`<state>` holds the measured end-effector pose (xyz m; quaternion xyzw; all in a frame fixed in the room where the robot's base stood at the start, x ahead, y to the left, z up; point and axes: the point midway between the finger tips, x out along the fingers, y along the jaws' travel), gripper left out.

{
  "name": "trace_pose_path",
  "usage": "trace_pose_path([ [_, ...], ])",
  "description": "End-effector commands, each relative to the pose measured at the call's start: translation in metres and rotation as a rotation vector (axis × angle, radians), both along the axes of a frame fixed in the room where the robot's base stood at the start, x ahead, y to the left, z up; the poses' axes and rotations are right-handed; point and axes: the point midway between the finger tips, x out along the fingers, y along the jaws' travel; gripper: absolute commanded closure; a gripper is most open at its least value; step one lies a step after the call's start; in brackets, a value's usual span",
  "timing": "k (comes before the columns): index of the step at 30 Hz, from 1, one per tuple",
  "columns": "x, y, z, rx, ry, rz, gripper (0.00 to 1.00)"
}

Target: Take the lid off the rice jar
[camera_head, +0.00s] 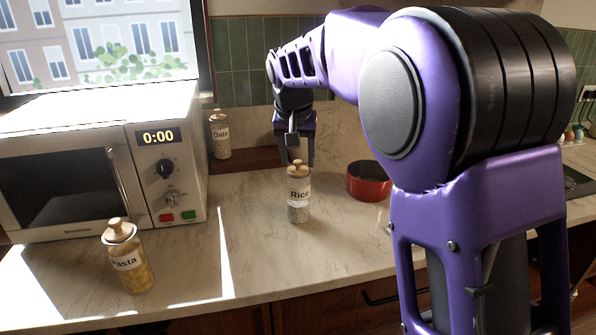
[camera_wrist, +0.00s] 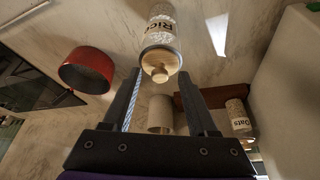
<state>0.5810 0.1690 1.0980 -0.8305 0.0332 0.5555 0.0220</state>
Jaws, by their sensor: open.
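The rice jar (camera_head: 298,208) stands upright on the counter, a clear jar with white grains and a "Rice" label. Its pale wooden lid (camera_head: 299,172) with a round knob is on top. In the wrist view the jar (camera_wrist: 161,22) points its lid (camera_wrist: 159,64) toward my gripper. My gripper (camera_head: 299,158) is open and empty, close to the lid, and in the head view its fingers overlap the lid's top area. In the wrist view the fingers (camera_wrist: 161,82) lie either side of the knob's line, with the lid seemingly just past the tips. Contact cannot be told.
A red pot (camera_head: 369,182) stands right of the jar. The pasta jar (camera_head: 131,262) is at front left, by the microwave (camera_head: 75,185). The oats jar (camera_head: 220,138) stands behind, by a dark wooden board (camera_head: 250,160). A beige cylinder (camera_wrist: 160,112) shows between my fingers in the wrist view.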

Motion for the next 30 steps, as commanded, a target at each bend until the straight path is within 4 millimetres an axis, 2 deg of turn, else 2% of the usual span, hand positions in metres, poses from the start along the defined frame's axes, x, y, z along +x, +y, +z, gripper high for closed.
trace_pose_path([
  [7, 0.0018, -0.0003, -0.0036, 0.000, -0.001, 0.000, 0.41],
  [8, 0.0018, -0.0003, -0.0036, 0.000, -0.001, 0.000, 0.45],
  [17, 0.0017, -0.0003, -0.0035, 0.000, -0.001, 0.000, 0.99],
  [30, 0.0019, -0.0003, 0.0010, 0.001, -0.002, 0.000, 1.00],
])
